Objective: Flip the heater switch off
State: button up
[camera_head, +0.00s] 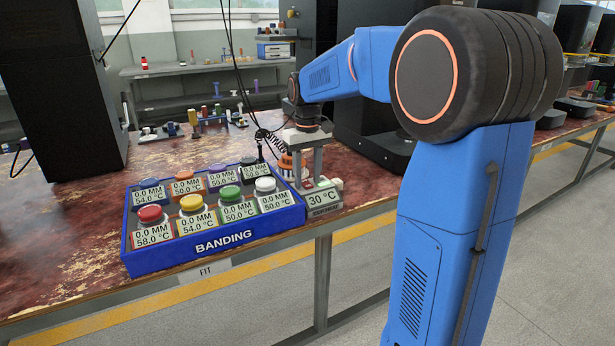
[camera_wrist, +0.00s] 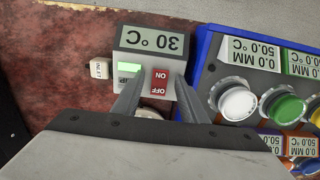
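The heater is a small grey-white unit with a display reading 30 °C (camera_head: 323,198) at the bench's front edge, right of the blue box. In the wrist view its display (camera_wrist: 154,40) appears upside down. Below it are a lit green indicator (camera_wrist: 129,67) and a red rocker switch (camera_wrist: 160,81) marked ON and OFF. Which side of the rocker is pressed in I cannot tell. My gripper (camera_wrist: 160,84) is open and empty, its fingers on either side of the rocker. In the head view my gripper (camera_head: 304,163) points down over the heater and hides part of it.
A blue box marked BANDING (camera_head: 223,242) with several coloured-lid jars stands close left of the heater. An orange-and-white object (camera_head: 288,167) stands just behind. A small white INLET block (camera_wrist: 99,68) sits beside the heater. Black cables hang behind my gripper.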

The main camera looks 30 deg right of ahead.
jog(key=shift+c, duration=0.6)
grip_shut()
jog(key=shift+w+g, duration=0.25)
jog(key=shift+g, duration=0.5)
jog(key=shift+w+g, duration=0.25)
jog(key=shift+g, duration=0.5)
jog(key=shift+o, duration=0.6)
grip_release()
jog(key=shift+r, duration=0.1)
jog(key=v, duration=1.7)
